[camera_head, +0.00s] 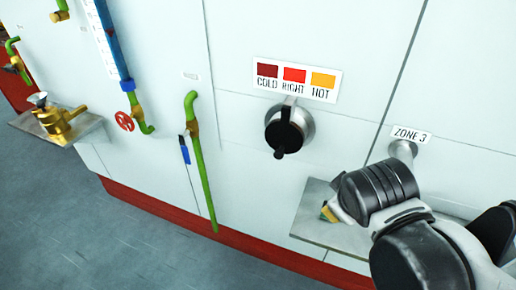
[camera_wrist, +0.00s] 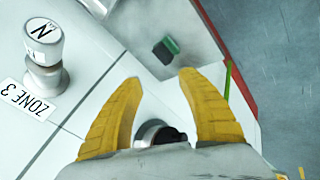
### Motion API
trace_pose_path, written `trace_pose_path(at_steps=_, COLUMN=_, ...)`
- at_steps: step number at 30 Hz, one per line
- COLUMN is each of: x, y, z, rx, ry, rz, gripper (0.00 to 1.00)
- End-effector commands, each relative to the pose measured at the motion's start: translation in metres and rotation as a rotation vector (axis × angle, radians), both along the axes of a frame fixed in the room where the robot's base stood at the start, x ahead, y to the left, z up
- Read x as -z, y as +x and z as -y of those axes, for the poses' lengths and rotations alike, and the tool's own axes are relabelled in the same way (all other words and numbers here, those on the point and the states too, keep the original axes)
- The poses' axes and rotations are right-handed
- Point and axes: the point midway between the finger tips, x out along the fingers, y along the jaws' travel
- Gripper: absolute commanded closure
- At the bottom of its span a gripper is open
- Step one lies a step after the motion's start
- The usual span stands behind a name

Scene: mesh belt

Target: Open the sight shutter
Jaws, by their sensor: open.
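The sight shutter (camera_head: 285,130) is a black round cover with a short downward tab on a metal ring, on the white wall under the COLD RIGHT HOT label (camera_head: 296,79). The cover hides whatever is behind it. In the wrist view a round metal rim with a dark middle (camera_wrist: 158,132), likely this sight, shows between the finger bases, partly hidden by my gripper. My gripper (camera_wrist: 160,80) has two yellow fingers spread wide with nothing held. In the head view its yellow tip (camera_head: 328,213) is right of and below the shutter, apart from it.
The ZONE 3 knob (camera_wrist: 43,45) stands out at right, close to my arm; its label (camera_head: 411,134) shows too. A metal shelf (camera_head: 318,232) juts out below, bearing a dark green block (camera_wrist: 165,49). Green pipe (camera_head: 199,160) and a brass valve (camera_head: 62,122) are left.

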Motion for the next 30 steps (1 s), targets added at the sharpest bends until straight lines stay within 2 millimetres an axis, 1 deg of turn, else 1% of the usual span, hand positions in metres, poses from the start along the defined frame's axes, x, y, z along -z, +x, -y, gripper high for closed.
trace_pose_path(at_steps=1, x=-0.001, y=0.005, z=-0.006, rx=-0.077, ry=-0.069, rz=-0.009, gripper=0.54)
trace_pose_path(at_steps=5, x=-0.002, y=0.018, z=-0.020, rx=-0.290, ry=-0.279, rz=-0.032, gripper=0.54)
trace_pose_path(at_steps=8, x=-0.005, y=0.030, z=-0.036, rx=-0.477, ry=-0.473, rz=-0.050, gripper=0.54)
trace_pose_path(at_steps=11, x=-0.009, y=0.043, z=-0.059, rx=-0.699, ry=-0.722, rz=-0.070, gripper=0.54)
trace_pose_path(at_steps=14, x=-0.017, y=0.054, z=-0.092, rx=-0.942, ry=-1.032, rz=-0.093, gripper=0.54)
trace_pose_path(at_steps=15, x=-0.021, y=0.057, z=-0.107, rx=-1.030, ry=-1.161, rz=-0.103, gripper=0.54)
trace_pose_path(at_steps=18, x=-0.031, y=0.059, z=-0.138, rx=-1.189, ry=-1.437, rz=-0.129, gripper=0.54)
trace_pose_path(at_steps=21, x=-0.038, y=0.057, z=-0.158, rx=-1.271, ry=-1.619, rz=-0.151, gripper=0.54)
trace_pose_path(at_steps=25, x=-0.039, y=0.058, z=-0.167, rx=-1.308, ry=-1.720, rz=-0.169, gripper=0.54)
trace_pose_path(at_steps=28, x=-0.035, y=0.066, z=-0.163, rx=-1.310, ry=-1.729, rz=-0.174, gripper=0.54)
trace_pose_path(at_steps=30, x=-0.029, y=0.077, z=-0.159, rx=-1.309, ry=-1.727, rz=-0.176, gripper=0.54)
